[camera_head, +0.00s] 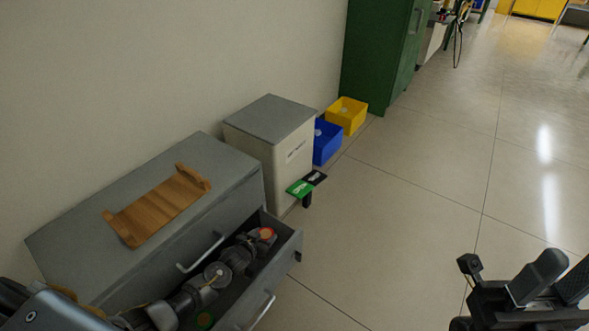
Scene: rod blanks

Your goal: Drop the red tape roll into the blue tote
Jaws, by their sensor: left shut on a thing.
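The red tape roll (267,232) shows as a small red ring near the far end of the open drawer. My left arm reaches into the drawer from the lower left. My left gripper (258,238) is shut on the red tape roll, and the dark jaws hide part of it. The blue tote (328,147) stands on the floor beyond the pale bin, against the wall side. A small pale mark shows on it. My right gripper (508,292) is at the lower right over bare floor, away from the drawer; its jaw opening is not clear.
The drawer (291,243) juts from a grey cabinet (75,235) with a wooden tray (158,207) on top. A pale bin (290,160) and yellow tote (350,111) flank the blue tote. Floor to the right is clear.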

